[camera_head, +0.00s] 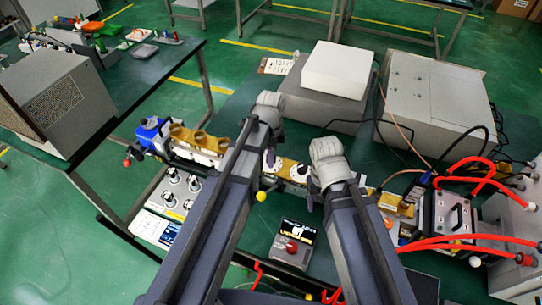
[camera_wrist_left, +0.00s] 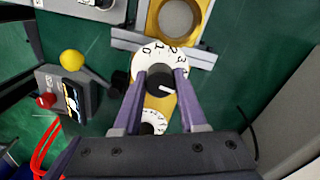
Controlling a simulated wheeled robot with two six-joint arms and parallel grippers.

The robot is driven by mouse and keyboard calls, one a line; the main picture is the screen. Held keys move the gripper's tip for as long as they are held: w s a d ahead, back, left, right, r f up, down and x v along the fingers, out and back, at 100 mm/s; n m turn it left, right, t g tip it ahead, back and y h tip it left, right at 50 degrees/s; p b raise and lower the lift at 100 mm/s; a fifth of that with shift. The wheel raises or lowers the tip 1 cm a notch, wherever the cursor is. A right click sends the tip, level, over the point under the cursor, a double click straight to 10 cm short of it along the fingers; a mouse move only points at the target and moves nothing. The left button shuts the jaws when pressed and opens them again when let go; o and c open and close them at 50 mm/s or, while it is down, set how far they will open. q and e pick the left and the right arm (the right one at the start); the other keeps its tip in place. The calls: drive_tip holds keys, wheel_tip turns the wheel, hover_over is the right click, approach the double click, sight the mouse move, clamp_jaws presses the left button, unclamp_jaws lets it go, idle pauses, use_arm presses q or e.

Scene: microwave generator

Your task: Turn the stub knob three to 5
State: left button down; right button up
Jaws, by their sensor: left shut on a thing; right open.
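A stub knob with a black grip and white numbered dial (camera_wrist_left: 152,52) sits in the middle of the left wrist view. My left gripper (camera_wrist_left: 164,78) is closed around the black grip, one finger on each side. The white pointer line points right and slightly down; the digits are too small to read surely. A second white dial (camera_wrist_left: 153,122) shows partly between the fingers. In the head view a white dial (camera_head: 300,172) sits on the brass waveguide, and my left gripper (camera_head: 268,152) is left of it, largely hidden by its arm. My right gripper (camera_head: 316,192) is open and empty beside the waveguide.
A control box with a red button (camera_head: 291,247) stands in front. A yellow ball (camera_head: 261,196) sits near the left arm. Red hoses (camera_head: 450,240) and cables lie to the right. Large grey boxes (camera_head: 425,95) stand behind the waveguide. Green tabletop shows between them.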

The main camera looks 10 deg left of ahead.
use_arm(q)
drive_tip(key=shift+m, duration=0.4)
drive_tip(key=shift+c, duration=2.3)
unclamp_jaws()
wheel_tip(320, 180, up, 8)
drive_tip(key=p, duration=0.8)
drive_tip(key=shift+f, duration=0.1)
